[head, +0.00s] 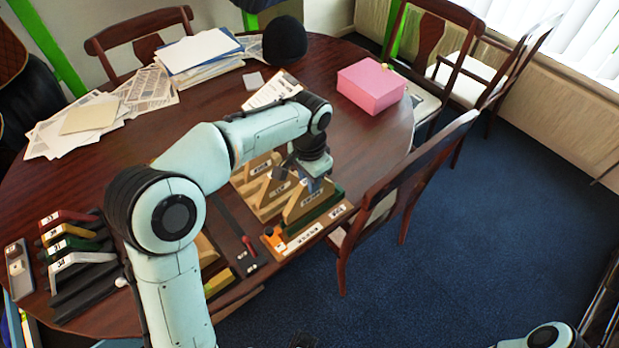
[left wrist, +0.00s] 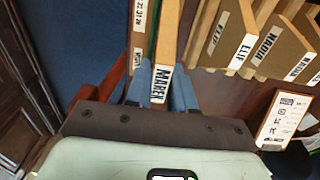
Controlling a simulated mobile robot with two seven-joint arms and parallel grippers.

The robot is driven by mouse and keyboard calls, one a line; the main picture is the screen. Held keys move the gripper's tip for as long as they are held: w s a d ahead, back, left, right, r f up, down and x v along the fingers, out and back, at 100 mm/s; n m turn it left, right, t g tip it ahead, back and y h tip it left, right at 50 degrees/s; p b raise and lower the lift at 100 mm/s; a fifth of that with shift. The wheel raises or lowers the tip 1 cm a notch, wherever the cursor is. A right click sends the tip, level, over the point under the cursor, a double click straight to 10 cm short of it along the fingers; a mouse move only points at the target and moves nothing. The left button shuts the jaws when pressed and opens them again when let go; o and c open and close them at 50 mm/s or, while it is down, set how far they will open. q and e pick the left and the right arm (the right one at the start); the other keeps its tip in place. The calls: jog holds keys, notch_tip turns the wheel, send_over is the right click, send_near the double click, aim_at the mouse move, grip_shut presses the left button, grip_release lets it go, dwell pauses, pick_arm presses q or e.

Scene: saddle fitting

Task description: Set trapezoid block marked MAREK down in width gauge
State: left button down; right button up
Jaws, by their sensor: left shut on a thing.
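My left gripper (head: 313,184) is shut on the trapezoid block marked MAREK (left wrist: 159,84), a light wooden piece whose label faces the wrist camera between the fingers. In the head view the gripper hides part of it. Right beside the block is a green-edged fixture with a labelled wooden strip, which I take for the width gauge (head: 300,240); it has an orange end, and its strip shows in the left wrist view (left wrist: 139,28). I cannot tell whether the block touches it or its base. My right gripper is out of view.
Other wooden blocks stand close by, including ones marked ELIF (left wrist: 243,50) and NADIA (left wrist: 268,45). Numbered coloured pieces (head: 70,240) lie at the left. A pink box (head: 370,85) and papers (head: 95,118) are farther back. A chair (head: 400,190) stands close to the table edge.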

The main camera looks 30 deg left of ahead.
pick_arm(q)
jog(key=shift+f+b, duration=1.05)
jog(key=shift+f, duration=1.2)
dwell(1.8)
dwell(0.7)
jog(key=shift+c, duration=2.4)
grip_release()
jog(key=shift+r+p, duration=0.2)
jog(key=shift+p, duration=0.1)
jog(key=shift+r+p, duration=1.95)
jog(key=shift+r, duration=0.4)
jog(key=shift+r, duration=0.1)
